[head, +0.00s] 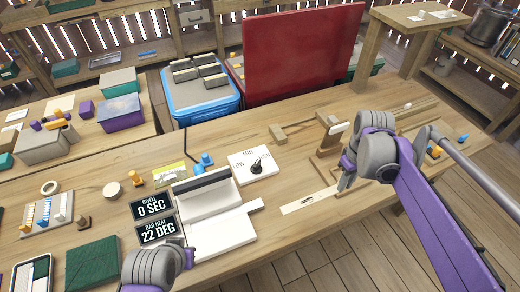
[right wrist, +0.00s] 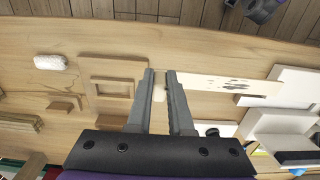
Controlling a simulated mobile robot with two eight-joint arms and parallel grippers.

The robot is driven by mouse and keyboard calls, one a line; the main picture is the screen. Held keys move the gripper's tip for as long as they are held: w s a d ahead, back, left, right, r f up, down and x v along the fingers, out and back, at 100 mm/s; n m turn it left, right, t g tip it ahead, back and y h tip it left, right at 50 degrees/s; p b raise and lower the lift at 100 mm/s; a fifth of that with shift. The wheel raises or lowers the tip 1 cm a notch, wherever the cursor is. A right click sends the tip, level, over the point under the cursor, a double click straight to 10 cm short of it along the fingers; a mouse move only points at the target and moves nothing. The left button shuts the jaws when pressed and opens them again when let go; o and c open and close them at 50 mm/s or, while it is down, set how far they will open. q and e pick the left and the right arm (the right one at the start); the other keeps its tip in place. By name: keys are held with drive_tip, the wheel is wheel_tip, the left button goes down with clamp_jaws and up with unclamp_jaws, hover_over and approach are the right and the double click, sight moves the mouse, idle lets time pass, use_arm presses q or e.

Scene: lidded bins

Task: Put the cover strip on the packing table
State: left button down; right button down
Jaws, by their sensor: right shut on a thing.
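The cover strip (head: 308,202) is a long, thin, pale strip with a dark smudged mark, lying low over the front part of the wooden packing table (head: 285,240). It also shows in the right wrist view (right wrist: 225,85), running right from my fingers. My right gripper (head: 345,184) is shut on the end of the strip; its two fingers stand close together in the right wrist view (right wrist: 160,78). I cannot tell whether the strip touches the table. My left arm's grey wrist shows at the bottom of the head view; its fingers are hidden.
A white sealer (head: 222,233) stands left of the strip, with a dial plate (head: 256,166) behind. A wooden frame (right wrist: 110,80) and a white roll (right wrist: 50,62) lie left of my fingers in the wrist view. A blue bin (head: 200,98) and red lid (head: 305,50) stand beyond.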

use_arm(q)
drive_tip(key=shift+s+f+b, duration=0.1)
drive_tip(key=shift+f+b, duration=0.35)
drive_tip(key=shift+f, duration=0.1)
use_arm(e)
drive_tip(key=shift+a+f, duration=0.1)
drive_tip(key=shift+f, duration=4.9)
use_arm(q)
drive_tip(key=shift+f, duration=0.1)
use_arm(e)
drive_tip(key=shift+f, duration=0.1)
drive_tip(key=c, duration=0.8)
unclamp_jaws()
